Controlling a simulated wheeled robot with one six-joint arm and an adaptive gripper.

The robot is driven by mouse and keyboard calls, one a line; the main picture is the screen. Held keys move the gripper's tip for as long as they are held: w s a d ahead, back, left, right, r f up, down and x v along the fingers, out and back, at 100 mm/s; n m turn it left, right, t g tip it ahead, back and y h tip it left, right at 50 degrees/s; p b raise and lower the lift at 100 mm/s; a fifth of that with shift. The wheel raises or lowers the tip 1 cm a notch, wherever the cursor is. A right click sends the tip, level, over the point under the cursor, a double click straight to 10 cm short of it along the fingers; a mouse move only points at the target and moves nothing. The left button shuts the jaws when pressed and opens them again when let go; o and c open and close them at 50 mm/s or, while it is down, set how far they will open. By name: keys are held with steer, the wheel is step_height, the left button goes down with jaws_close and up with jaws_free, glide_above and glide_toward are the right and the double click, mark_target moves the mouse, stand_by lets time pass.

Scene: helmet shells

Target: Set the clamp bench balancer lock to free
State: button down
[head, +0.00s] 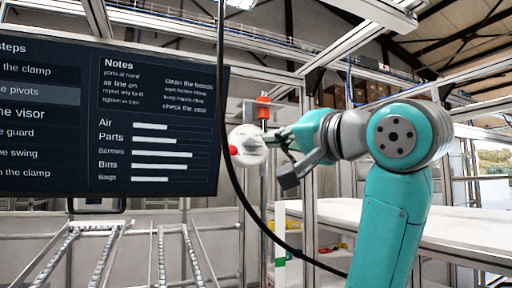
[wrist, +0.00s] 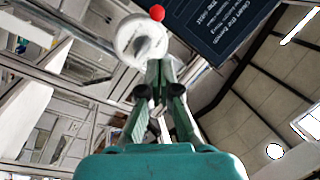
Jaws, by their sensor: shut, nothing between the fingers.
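A white round body (head: 250,150) with a red knob (head: 233,150) on its left side hangs by the screen's right edge. It looks like the balancer and its lock, but no lock marking is readable. In the wrist view the white body (wrist: 140,38) and the red knob (wrist: 157,13) lie just beyond the fingertips. My gripper (head: 272,138) is shut and empty, at the right side of the white body. In the wrist view the fingertips (wrist: 160,66) meet close to the body's lower edge; I cannot tell whether they touch it.
A dark screen (head: 110,115) fills the left. A black cable (head: 228,165) hangs in front of the white body's left side. An orange-red fitting (head: 263,108) sits on a post above it. A white bench (head: 450,225) stands at the right, a roller rack (head: 100,255) at the lower left.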

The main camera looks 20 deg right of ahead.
mark_target(228, 147)
steer(key=shift+n+h, duration=0.3)
steer(key=shift+h, duration=0.3)
steer(key=shift+w+a+r, duration=0.1)
steer(key=shift+w+a, duration=0.35)
steer(key=shift+w, duration=0.95)
steer(key=shift+w+a+r, duration=0.1)
steer(key=shift+w+a, duration=0.35)
steer(key=shift+w, duration=1)
steer(key=shift+w+a+r, duration=0.1)
steer(key=shift+w+a, duration=0.35)
steer(key=shift+w, duration=0.95)
steer(key=shift+f, duration=0.2)
